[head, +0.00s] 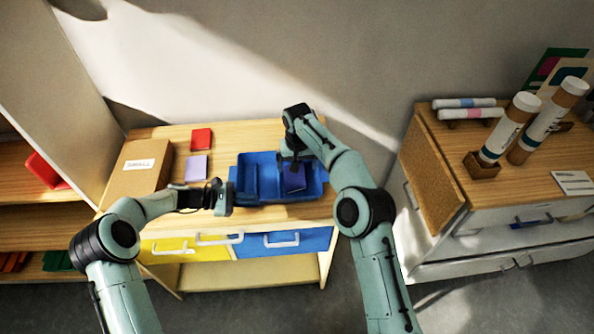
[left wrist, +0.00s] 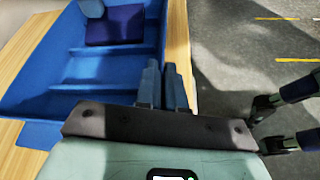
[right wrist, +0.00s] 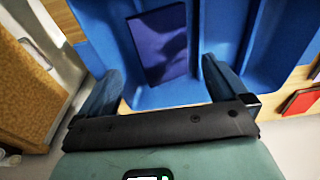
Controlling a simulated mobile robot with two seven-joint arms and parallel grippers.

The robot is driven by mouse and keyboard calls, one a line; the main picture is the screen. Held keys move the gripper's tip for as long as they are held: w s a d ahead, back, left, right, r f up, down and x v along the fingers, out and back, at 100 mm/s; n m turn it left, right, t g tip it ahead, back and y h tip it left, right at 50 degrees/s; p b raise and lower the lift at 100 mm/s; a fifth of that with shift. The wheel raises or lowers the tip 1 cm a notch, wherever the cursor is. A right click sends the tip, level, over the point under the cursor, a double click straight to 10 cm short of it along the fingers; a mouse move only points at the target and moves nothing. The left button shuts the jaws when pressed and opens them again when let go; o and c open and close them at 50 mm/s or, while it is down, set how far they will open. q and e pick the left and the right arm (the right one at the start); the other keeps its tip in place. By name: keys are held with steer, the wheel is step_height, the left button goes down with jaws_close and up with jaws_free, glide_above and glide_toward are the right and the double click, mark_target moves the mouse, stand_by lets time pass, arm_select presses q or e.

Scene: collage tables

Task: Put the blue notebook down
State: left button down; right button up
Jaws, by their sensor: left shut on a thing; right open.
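The blue notebook (head: 294,180) is dark blue and lies in the right compartment of the blue tray (head: 268,202) on the table. It also shows in the right wrist view (right wrist: 160,45) and at the top of the left wrist view (left wrist: 114,25). My right gripper (head: 292,160) is open above that compartment, its fingers (right wrist: 160,85) apart on either side of the notebook and not closed on it. My left gripper (head: 224,197) is at the tray's near left corner, its fingers (left wrist: 163,85) close together at the tray wall. Their exact contact is partly hidden.
A cardboard box (head: 138,168), a red notebook (head: 201,139) and a lilac notebook (head: 196,167) are left of the tray. Yellow (head: 175,249) and blue (head: 300,241) drawers are below. A wooden cabinet (head: 540,180) with tubes stands to the right.

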mark_target(297, 180)
step_height(297, 180, up, 8)
steer(key=s, duration=0.1)
steer(key=shift+r, duration=0.25)
arm_select(q)
steer(key=c, duration=1.2)
jaws_free()
steer(key=shift+o, duration=0.2)
